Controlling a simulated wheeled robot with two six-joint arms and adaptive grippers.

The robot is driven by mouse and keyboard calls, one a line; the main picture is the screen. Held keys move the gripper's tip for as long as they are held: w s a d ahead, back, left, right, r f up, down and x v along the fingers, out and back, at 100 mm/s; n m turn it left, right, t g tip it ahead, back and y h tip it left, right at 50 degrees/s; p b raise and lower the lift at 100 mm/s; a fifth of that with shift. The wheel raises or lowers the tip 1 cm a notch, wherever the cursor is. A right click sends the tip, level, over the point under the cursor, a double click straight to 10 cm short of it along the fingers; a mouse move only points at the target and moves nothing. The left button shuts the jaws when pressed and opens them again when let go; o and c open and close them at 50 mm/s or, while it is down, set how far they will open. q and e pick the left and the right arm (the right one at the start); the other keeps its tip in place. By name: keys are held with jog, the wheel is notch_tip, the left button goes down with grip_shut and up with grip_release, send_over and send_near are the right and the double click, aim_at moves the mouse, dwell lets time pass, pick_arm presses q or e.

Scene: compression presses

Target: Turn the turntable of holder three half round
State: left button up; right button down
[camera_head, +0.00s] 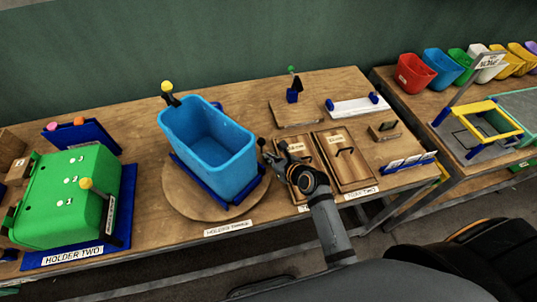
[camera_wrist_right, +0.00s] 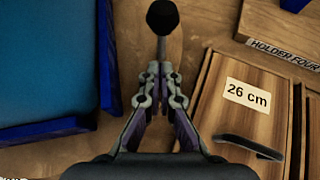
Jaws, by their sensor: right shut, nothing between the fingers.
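The turntable of holder three is a round wooden disc (camera_head: 182,203) on the table, behind the label "HOLDER THREE" (camera_head: 228,229). A blue bin (camera_head: 205,150) stands on it in a dark blue frame (camera_head: 190,182). A black ball knob (camera_head: 261,142) on a thin rod stands at the disc's right side. The knob also shows in the right wrist view (camera_wrist_right: 162,17), just beyond my fingertips. My right gripper (camera_head: 268,158) is shut and empty, right of the bin. In the wrist view its fingers (camera_wrist_right: 160,72) point toward the rod; I cannot tell whether they touch it. My left gripper is not in view.
Two wooden lidded boxes (camera_head: 346,160) lie right of the turntable, partly under my right arm. The green holder two (camera_head: 70,195) stands at the left. A yellow-tipped lever (camera_head: 166,87) rises at the bin's back corner. Coloured bins (camera_head: 413,72) stand on the right table.

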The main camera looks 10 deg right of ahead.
jog(key=shift+w+a, duration=0.15)
jog(key=shift+w, duration=0.3)
jog(key=shift+w, duration=0.1)
